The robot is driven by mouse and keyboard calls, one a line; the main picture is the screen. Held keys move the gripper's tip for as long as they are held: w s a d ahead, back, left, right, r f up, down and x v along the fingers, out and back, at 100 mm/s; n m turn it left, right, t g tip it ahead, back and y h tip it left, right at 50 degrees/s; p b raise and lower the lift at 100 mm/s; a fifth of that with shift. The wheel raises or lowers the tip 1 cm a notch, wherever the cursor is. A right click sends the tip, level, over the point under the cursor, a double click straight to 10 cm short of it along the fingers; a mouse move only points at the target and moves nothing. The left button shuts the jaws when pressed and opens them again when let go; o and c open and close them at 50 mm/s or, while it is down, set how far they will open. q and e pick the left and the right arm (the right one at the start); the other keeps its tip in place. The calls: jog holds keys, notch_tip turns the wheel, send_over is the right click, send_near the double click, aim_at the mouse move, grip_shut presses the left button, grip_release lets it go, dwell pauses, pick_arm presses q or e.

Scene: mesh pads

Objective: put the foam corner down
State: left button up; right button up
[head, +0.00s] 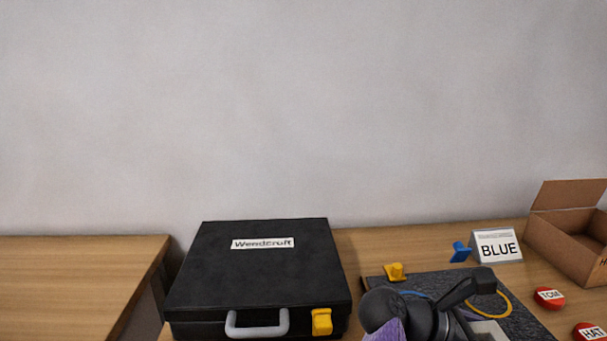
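One arm of mine, seemingly the right, comes in at the bottom edge. Its dark wrist and gripper (455,308) are over the dark grey mesh pad (526,322), and the fingertips cannot be made out. Whether it holds anything is hidden. I cannot single out the foam corner for sure. A small yellow piece (395,271) sits at the pad's back left edge. A small blue piece (460,252) stands beside the BLUE sign (496,246). A yellow ring (497,303) shows on the pad behind the gripper. My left gripper is not in view.
A black case (262,270) with a grey handle and a yellow block (321,321) on its front stands left of the pad. A separate table (75,285) stands far left, bare.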

jog(key=shift+s+d+r+t, duration=0.2)
jog(key=shift+s+r+t, duration=0.05)
jog(key=shift+s+t, duration=0.1)
jog(key=s+a+n+t+y, duration=0.7)
jog(key=a+n+t, duration=0.4)
jog(key=a+n, duration=0.1)
jog(key=shift+s+r, duration=0.3)
jog(key=shift+r, duration=0.1)
